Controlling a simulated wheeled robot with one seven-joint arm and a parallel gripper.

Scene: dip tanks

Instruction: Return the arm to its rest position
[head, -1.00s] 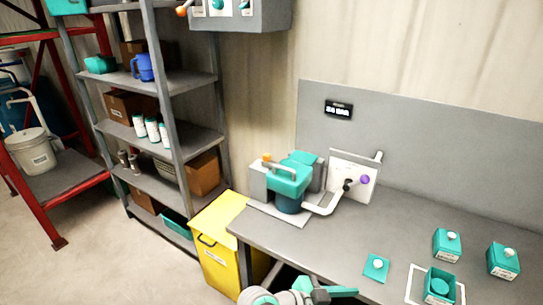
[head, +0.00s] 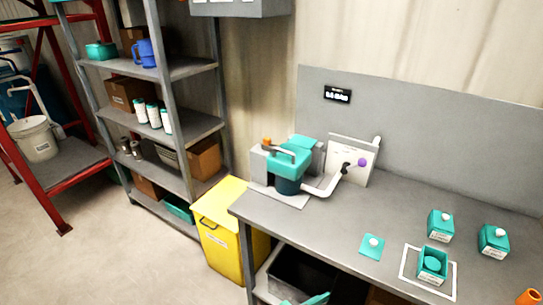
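Part of my arm's end, with a teal finger of my gripper (head: 312,299), shows at the bottom edge of the head view, below the front edge of the grey workbench (head: 335,240). Most of the gripper is cut off by the frame, so I cannot tell whether it is open or shut or holds anything. It is apart from the things on the bench top.
The bench bears a teal machine (head: 289,164), a teal plate with a white knob (head: 372,246), two teal boxes (head: 440,224) (head: 494,240) and an open teal container (head: 432,263) inside a white outline. A yellow bin (head: 220,232) stands beside grey shelves (head: 175,125).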

